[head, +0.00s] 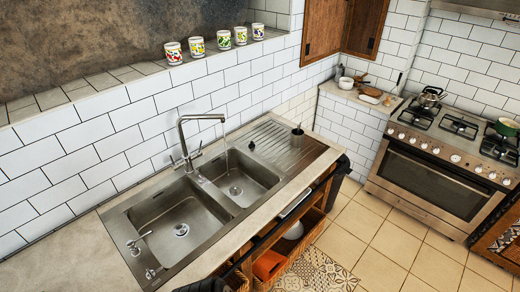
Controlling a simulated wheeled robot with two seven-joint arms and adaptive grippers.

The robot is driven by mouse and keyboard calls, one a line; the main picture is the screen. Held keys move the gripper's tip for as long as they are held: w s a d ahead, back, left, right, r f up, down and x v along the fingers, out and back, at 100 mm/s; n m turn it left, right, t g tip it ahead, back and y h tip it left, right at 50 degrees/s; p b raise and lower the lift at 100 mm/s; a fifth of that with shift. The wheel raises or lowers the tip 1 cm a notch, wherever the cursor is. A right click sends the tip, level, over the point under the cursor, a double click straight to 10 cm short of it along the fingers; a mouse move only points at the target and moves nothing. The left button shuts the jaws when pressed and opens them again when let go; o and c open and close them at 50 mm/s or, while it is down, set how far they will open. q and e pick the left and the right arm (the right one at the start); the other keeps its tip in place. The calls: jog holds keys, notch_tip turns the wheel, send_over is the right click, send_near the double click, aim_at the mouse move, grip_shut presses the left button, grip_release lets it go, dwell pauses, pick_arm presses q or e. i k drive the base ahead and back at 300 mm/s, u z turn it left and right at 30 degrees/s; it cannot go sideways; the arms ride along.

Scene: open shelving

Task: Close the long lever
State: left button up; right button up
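A tall chrome tap (182,137) stands behind the double sink, its spout reaching right over the right basin (236,180). A thin pale line, which looks like running water, drops from the spout end into that basin. Small levers (199,149) show at the tap's base; their exact positions are too small to tell. A second small chrome fitting with a lever (138,239) stands at the sink's front left corner, with another small fitting (151,272) beside it. I cannot tell which lever is the long one. Neither gripper can be made out.
The left basin (178,217) is empty. Several patterned mugs (224,39) line the ledge. A dark shape (200,285) at the bottom edge is unclear. The stove (440,160) stands right, with open tiled floor (375,230) before it.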

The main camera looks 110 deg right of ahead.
aim_at(199, 153)
jog(key=z, duration=3.05)
jog(key=i, duration=0.35)
jog(key=z, duration=0.1)
